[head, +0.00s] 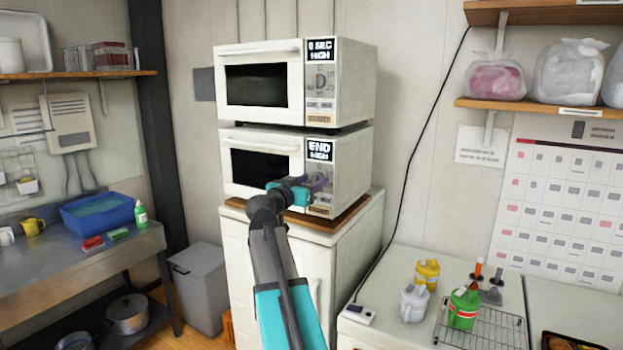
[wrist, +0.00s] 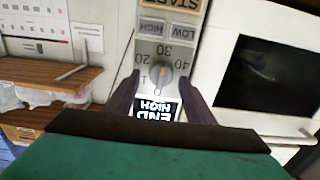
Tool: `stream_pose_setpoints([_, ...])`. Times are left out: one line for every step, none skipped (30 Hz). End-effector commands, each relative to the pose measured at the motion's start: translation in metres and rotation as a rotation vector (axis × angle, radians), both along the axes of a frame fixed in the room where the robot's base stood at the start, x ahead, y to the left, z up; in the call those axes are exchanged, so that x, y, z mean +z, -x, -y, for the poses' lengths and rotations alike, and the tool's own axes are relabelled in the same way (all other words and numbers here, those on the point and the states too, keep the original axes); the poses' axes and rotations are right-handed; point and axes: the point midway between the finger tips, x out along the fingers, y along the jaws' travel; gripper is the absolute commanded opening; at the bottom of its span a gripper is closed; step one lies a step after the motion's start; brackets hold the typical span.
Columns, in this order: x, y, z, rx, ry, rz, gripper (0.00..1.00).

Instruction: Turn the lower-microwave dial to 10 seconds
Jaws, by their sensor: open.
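The lower microwave (head: 232,190) is white, with a dark door window and a display (head: 319,150) reading END HIGH. Its grey round dial (wrist: 160,78) shows in the wrist view, with an orange mark and printed numbers 20, 30 and 40 around it. Which number the mark points to is hard to tell. My gripper (head: 318,184) is in front of the control panel in the head view and hides the dial there. In the wrist view my gripper (wrist: 161,88) is open, one dark finger to each side of the dial; contact cannot be told.
An upper microwave (head: 350,85) reading 0 SEC HIGH sits directly above. Both stand on a white cabinet (head: 345,230). A counter (head: 385,330) with bottles and a wire rack is at right. A sink table (head: 60,262) with a blue basin is at left.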

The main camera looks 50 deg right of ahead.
Motion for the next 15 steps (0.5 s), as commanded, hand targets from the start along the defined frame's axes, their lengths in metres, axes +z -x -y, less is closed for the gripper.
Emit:
stream_pose_setpoints([0.001, -0.0012, 0.0035, -0.001, 0.0, 0.0, 0.49])
stream_pose_setpoints([0.0007, -0.0014, 0.0046, 0.0, 0.0, 0.0, 0.49])
stream_pose_setpoints([0.0004, -0.0017, 0.0058, 0.0, 0.0, 0.0, 0.49])
stream_pose_setpoints([0.0001, -0.0018, 0.0064, 0.0, 0.0, 0.0, 0.49])
stream_pose_setpoints([-0.0001, -0.0018, 0.0068, 0.0, 0.0, 0.0, 0.49])
stream_pose_setpoints([-0.0003, -0.0018, 0.0071, 0.0, 0.0, 0.0, 0.49])
stream_pose_setpoints([-0.0005, -0.0018, 0.0071, 0.001, 0.0, 0.0, 0.49])
stream_pose_setpoints([-0.0006, -0.0017, 0.0071, 0.001, 0.0, 0.0, 0.49])
stream_pose_setpoints([-0.0006, -0.0017, 0.007, 0.001, 0.0, 0.0, 0.49])
stream_pose_setpoints([-0.0006, -0.0017, 0.0069, 0.001, 0.0, 0.0, 0.49])
stream_pose_setpoints([-0.0006, -0.0017, 0.0069, 0.001, 0.0, 0.0, 0.49])
stream_pose_setpoints([-0.0006, -0.0017, 0.0069, 0.001, 0.0, 0.0, 0.49])
stream_pose_setpoints([-0.0006, -0.0017, 0.0068, 0.001, 0.0, 0.0, 0.47])
stream_pose_setpoints([-0.0006, -0.0017, 0.0068, 0.001, 0.0, 0.0, 0.42])
stream_pose_setpoints([-0.0006, -0.0017, 0.0068, 0.001, 0.0, 0.0, 0.36])
